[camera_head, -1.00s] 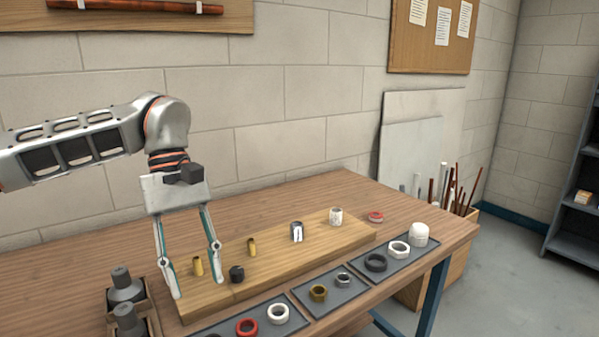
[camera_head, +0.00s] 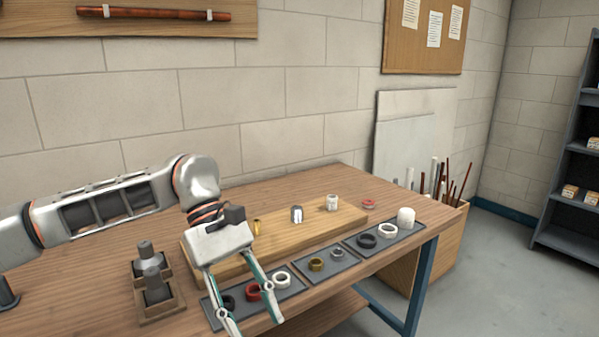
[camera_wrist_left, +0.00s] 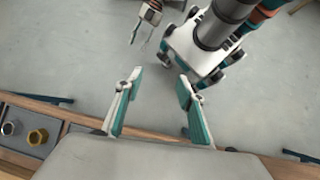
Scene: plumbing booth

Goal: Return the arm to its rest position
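My left arm comes in from the left in the head view. Its gripper (camera_head: 252,320) hangs over the front edge of the bench (camera_head: 180,325), fingers spread and pointing down, in front of the left parts tray (camera_head: 295,293). Nothing is between its fingers. The left wrist view shows the same two fingers (camera_wrist_left: 158,120) wide apart, with grey floor and the bench edge behind. My right gripper (camera_wrist_left: 141,38) shows small at the top of the left wrist view, its thin fingers apart and empty. It is not in the head view.
On the wooden board (camera_head: 350,214) stand a brass fitting (camera_head: 256,227), a metal fitting (camera_head: 297,214) and a whitish fitting (camera_head: 332,202). My gripper hides part of the board. Ring trays line the front edge. A wooden holder (camera_head: 160,308) with grey parts stands left.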

